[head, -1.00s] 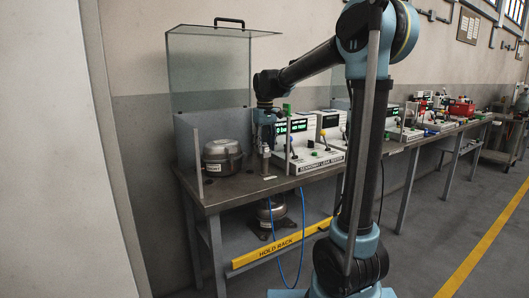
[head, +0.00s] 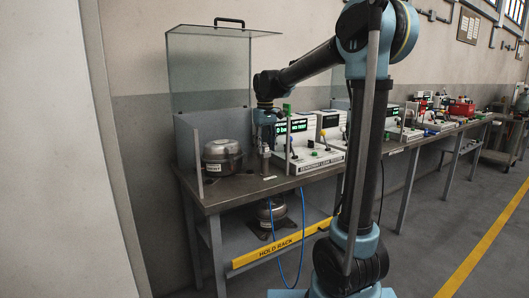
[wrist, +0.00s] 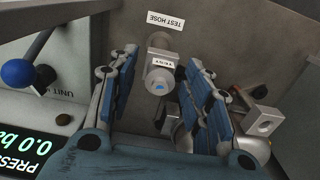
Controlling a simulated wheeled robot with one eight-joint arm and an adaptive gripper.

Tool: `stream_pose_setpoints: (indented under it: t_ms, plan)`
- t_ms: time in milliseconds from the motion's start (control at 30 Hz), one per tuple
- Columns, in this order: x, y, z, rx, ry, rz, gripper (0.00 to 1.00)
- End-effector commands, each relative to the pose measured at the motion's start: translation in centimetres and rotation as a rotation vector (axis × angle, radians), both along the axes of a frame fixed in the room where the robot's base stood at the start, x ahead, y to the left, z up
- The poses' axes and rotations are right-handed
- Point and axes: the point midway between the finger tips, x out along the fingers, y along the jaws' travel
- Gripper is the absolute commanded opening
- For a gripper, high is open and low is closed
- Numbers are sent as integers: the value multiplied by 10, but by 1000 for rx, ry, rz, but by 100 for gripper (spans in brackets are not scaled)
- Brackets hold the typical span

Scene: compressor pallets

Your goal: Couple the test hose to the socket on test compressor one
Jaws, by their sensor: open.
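In the head view my gripper (head: 266,128) points down over the upright fitting (head: 265,158) at the bench's front. The blue hose (head: 301,235) hangs in a loop below. A round grey compressor (head: 221,158) sits on the bench to the left.
The leak tester (head: 312,158) with green displays stands right of my gripper; its blue-knobbed lever (wrist: 18,72) is close in the wrist view. A clear guard (head: 210,75) rises behind the compressor. Another compressor (head: 272,212) sits on the hold rack (head: 278,248) below.

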Motion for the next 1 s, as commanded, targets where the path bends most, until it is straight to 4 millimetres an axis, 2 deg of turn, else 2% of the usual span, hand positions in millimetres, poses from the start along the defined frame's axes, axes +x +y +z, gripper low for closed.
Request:
stream_pose_setpoints:
  t_ms: [67,200,267,467,1000]
  plan:
    - [0,0,0,0,0,0,43]
    - [0,0,0,0,0,0,11]
    - [0,0,0,0,0,0,0]
    - [0,0,1,0,0,0,0]
    - [0,0,18,0,0,0,0]
